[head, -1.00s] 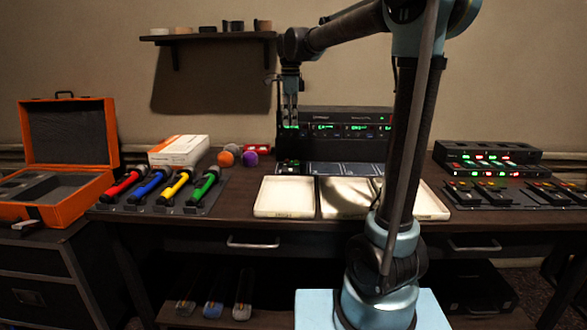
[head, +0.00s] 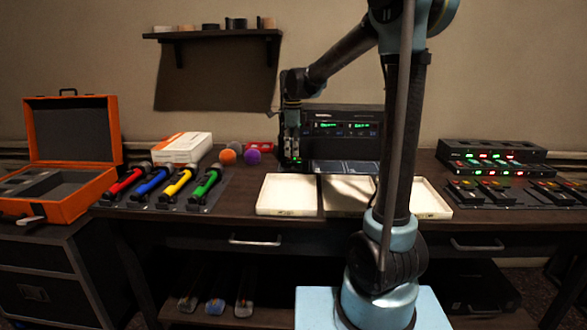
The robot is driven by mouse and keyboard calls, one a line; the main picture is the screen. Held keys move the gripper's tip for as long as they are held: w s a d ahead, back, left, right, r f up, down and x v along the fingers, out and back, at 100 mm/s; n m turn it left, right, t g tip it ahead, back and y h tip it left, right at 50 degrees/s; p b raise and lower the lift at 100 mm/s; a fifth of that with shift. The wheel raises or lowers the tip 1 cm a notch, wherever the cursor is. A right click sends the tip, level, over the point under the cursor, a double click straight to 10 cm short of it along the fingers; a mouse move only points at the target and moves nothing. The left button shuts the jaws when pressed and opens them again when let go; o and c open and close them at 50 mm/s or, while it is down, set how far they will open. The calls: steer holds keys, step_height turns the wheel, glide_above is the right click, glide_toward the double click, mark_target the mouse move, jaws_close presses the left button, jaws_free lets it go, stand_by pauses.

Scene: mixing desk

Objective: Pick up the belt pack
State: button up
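My gripper (head: 292,158) points straight down at the left end of the dark slotted mat (head: 345,167) in front of the rack unit. A small dark pack with a tiny green light (head: 294,165), apparently a belt pack, is at the fingertips. The fingers reach down to it, but I cannot tell whether they are closed on it. Several other dark packs with coloured marks (head: 491,188) lie on a base at the right of the desk.
Three shallow cream trays (head: 287,196) lie in front of the mat; my arm partly hides them. Coloured handheld microphones (head: 166,186), a white box (head: 182,148), foam balls (head: 253,157) and an open orange case (head: 66,160) are to the left. The rack unit (head: 343,124) stands close behind.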

mark_target(291, 160)
steer(key=shift+s+a+f, duration=0.1)
steer(key=shift+a+f, duration=0.1)
steer(key=shift+f, duration=1.15)
steer(key=shift+a+f, duration=0.15)
steer(key=shift+f, duration=1.15)
steer(key=shift+c, duration=0.6)
steer(key=c, duration=0.8)
steer(key=shift+r, duration=0.1)
